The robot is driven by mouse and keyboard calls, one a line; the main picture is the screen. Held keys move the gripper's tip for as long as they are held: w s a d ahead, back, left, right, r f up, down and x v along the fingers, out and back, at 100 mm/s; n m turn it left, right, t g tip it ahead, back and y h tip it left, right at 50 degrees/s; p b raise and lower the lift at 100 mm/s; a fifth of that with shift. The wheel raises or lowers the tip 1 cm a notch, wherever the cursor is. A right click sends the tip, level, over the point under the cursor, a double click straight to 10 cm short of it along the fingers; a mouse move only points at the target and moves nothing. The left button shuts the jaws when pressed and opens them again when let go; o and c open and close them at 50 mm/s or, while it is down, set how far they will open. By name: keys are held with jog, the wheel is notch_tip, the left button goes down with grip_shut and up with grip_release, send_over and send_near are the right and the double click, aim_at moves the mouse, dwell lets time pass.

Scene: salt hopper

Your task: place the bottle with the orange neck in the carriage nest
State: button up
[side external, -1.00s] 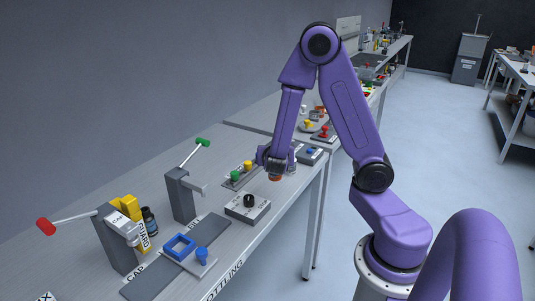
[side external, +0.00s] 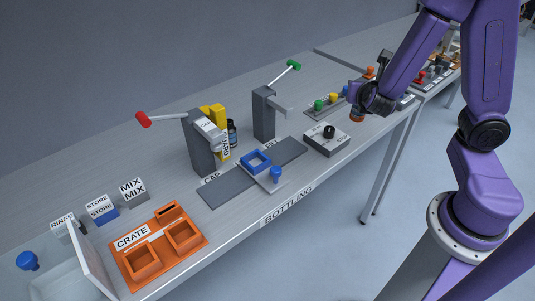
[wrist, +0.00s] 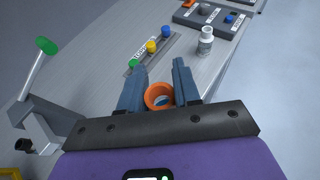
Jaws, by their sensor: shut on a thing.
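My gripper (side external: 362,105) is shut on the bottle with the orange neck (wrist: 159,95). In the wrist view the orange ring of its neck sits between the two blue-grey fingers. In the side view the bottle (side external: 357,115) is a small orange patch under the gripper, its body mostly hidden. I cannot tell whether its base touches the bench. The blue square nest (side external: 256,161) is on the grey carriage track, to the left of and nearer than my gripper, with a blue knob (side external: 276,174) beside it. The nest looks empty.
A grey box with a black knob (side external: 327,138) lies between my gripper and the track. The green-handled post (side external: 264,112) and red-handled post (side external: 198,142) stand behind the track. A grey-white bottle (wrist: 205,40) stands ahead. An orange crate (side external: 160,250) is at front left.

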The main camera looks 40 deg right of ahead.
jog(key=a+r+n+t+y, duration=0.1)
jog(key=a+n+t+y, duration=0.1)
jog(key=a+n+y, duration=0.65)
jog(key=a+r+n+t+y, duration=0.1)
jog(key=a+n+t+y, duration=0.25)
jog(key=a, duration=1.05)
send_over(263, 166)
jog(key=d, duration=0.1)
jog(key=shift+f, duration=1.9)
jog(key=shift+m+g, duration=0.3)
jog(key=shift+g, duration=0.15)
jog(key=shift+w+a+f, duration=0.25)
jog(key=shift+w+f, duration=0.55)
jog(key=shift+f, duration=0.7)
jog(key=shift+w+a+f, duration=0.2)
jog(key=shift+w+f, duration=0.6)
jog(key=shift+f, duration=0.65)
jog(key=shift+w+a+f, duration=0.25)
jog(key=shift+w+f, duration=0.55)
jog(key=shift+f, duration=0.7)
jog(key=shift+f, duration=0.15)
jog(key=o, duration=1.1)
